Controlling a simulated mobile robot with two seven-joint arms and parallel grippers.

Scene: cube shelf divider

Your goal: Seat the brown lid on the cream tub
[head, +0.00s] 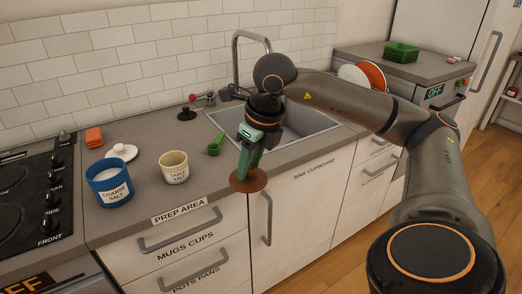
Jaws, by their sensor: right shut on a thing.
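The brown lid (256,184) is a flat round disc at the counter's front edge, to the right of the tub. My right gripper (245,164) points down and is shut on the lid, holding it from above. The cream tub (174,171), labelled TABLE SALT, stands upright on the counter with its top open. It is to the left of the gripper and apart from it. My left gripper is not in view.
A blue COARSE SALT tub (109,190) stands left of the cream tub, with a white lid (121,152) behind it. A green scoop (215,146) and a black lid (186,114) lie behind. The sink (300,124) is behind my right gripper; the stove (28,198) is far left.

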